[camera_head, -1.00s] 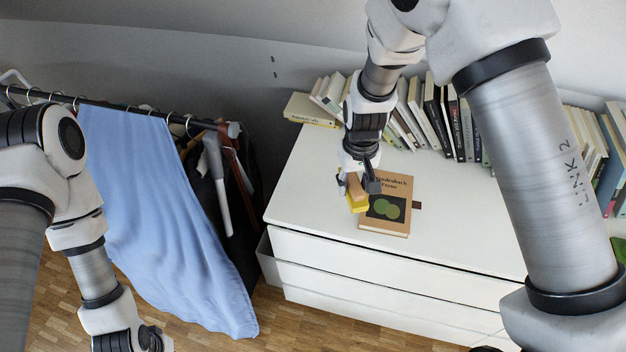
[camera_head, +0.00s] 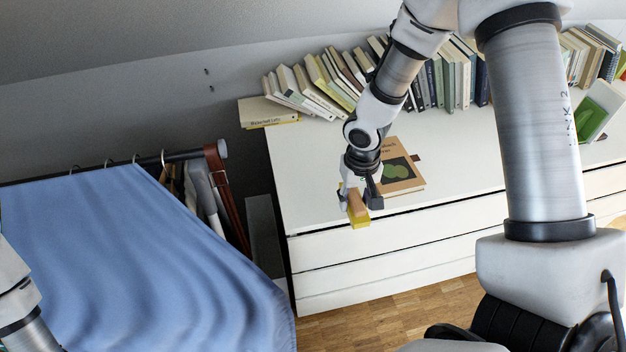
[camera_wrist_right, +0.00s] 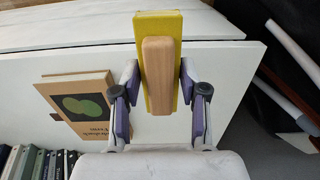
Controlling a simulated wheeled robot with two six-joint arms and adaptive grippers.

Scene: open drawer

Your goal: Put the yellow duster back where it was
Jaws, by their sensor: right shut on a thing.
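The yellow duster (camera_head: 360,220) has a wooden grip block on a yellow pad. My right gripper (camera_head: 356,195) is shut on it, near the front edge of the white dresser, to the left of the brown book. In the right wrist view the duster (camera_wrist_right: 172,25) stands upright in the picture between the two fingers of my right gripper (camera_wrist_right: 159,80), and its yellow end overlaps the dresser's front edge. I cannot tell how high it is above the top. My left gripper is out of view; only part of that arm shows at lower left.
The brown book (camera_head: 398,176) lies on the white dresser (camera_head: 310,165); it also shows in the right wrist view (camera_wrist_right: 75,97). A row of books (camera_head: 440,82) lines the back. A blue cloth (camera_head: 140,260) hangs on a rack at left. The dresser's drawers look shut.

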